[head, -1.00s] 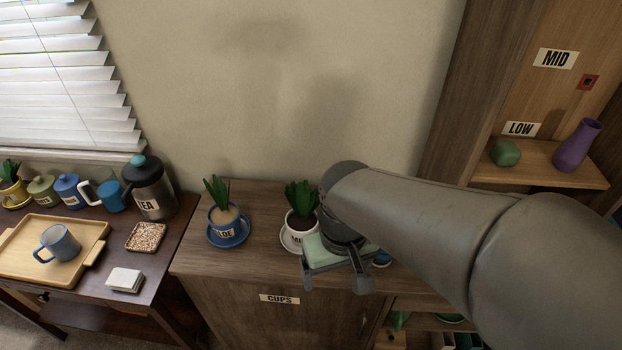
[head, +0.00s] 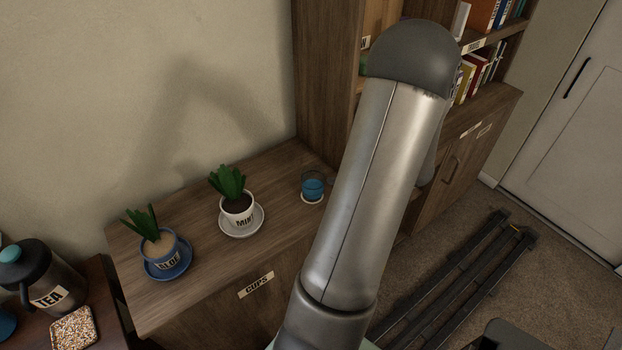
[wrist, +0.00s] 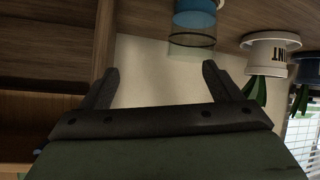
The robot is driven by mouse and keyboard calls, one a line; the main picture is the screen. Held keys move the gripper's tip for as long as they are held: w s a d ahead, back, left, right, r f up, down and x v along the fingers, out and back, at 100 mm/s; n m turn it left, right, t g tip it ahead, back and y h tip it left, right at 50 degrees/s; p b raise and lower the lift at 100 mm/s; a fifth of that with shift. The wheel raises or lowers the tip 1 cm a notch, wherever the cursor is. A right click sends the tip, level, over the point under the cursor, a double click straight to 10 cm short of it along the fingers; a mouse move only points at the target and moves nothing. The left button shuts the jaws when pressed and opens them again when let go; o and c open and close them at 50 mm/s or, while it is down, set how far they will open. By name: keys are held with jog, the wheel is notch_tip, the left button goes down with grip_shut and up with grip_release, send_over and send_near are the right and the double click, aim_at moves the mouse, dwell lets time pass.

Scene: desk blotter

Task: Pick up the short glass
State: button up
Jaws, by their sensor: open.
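The short glass (head: 313,187), clear with blue contents, stands upright on a small round coaster (head: 312,199) on the cabinet top, right of the mint pot. In the wrist view, which is upside down, the glass (wrist: 194,28) shows at the top, a little beyond the fingertips and right of centre. My gripper (wrist: 160,80) is open and empty, with both fingers apart and not touching the glass. In the head view my gripper is hidden behind my arm.
A white pot labelled MINT (head: 238,210) stands on a saucer left of the glass, and a blue pot (head: 161,256) stands farther left. A tall bookcase (head: 325,70) rises behind and right of the glass. The front of the cabinet top is clear.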

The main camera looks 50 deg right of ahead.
aim_at(323, 186)
jog(key=s+a+f+t+y, duration=0.2)
jog(key=s, duration=0.6)
jog(key=shift+y, duration=0.4)
jog(key=p+x, duration=0.1)
jog(key=x, duration=1)
jog(key=shift+w+f, duration=0.1)
jog(key=shift+w, duration=0.15)
jog(key=shift+p+x, duration=0.45)
jog(key=shift+x, duration=2.45)
jog(key=shift+s+d+f, duration=0.1)
jog(key=shift+d, duration=0.1)
jog(key=c, duration=1.3)
